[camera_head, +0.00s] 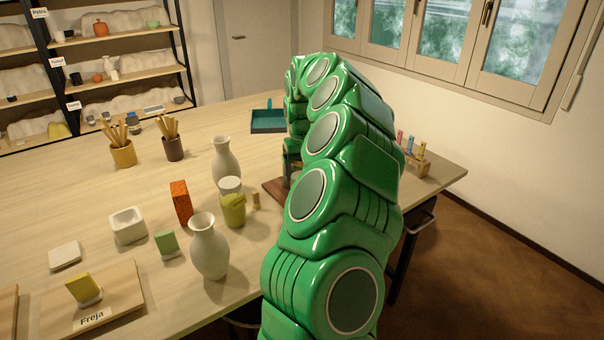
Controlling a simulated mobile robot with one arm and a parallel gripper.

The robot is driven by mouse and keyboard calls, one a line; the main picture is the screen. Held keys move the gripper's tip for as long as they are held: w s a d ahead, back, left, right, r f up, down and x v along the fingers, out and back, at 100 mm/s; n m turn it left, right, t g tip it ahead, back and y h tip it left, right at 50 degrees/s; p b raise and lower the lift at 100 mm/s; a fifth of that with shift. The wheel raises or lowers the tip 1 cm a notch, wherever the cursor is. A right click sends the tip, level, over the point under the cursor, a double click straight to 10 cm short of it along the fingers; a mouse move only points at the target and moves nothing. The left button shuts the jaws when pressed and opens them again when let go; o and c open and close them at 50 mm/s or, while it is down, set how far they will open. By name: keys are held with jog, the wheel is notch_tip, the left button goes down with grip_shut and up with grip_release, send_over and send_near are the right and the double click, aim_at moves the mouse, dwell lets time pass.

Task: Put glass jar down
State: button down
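My green arm arches up across the middle of the view and comes down on its far side over the table. Its lower end, where my gripper (291,162) is, shows only as a narrow dark strip at the arm's left edge. The fingertips and anything between them are hidden behind the arm. A clear jar with yellow-green contents (233,211) and a pale top stands on the table, left of my arm and apart from it. I cannot tell whether another glass jar is behind the arm. A brown wooden board (272,191) lies below the arm's end, partly covered.
Two pale vases (209,250) stand near the jar, with an orange block (181,202) and a small cork-coloured piece (256,201). A teal tray (268,122) lies farther back. Tool pots (123,154) stand at the left. The table between pots and tray is clear.

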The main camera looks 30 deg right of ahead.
jog(key=shift+f, duration=0.35)
jog(key=shift+f, duration=0.1)
grip_release()
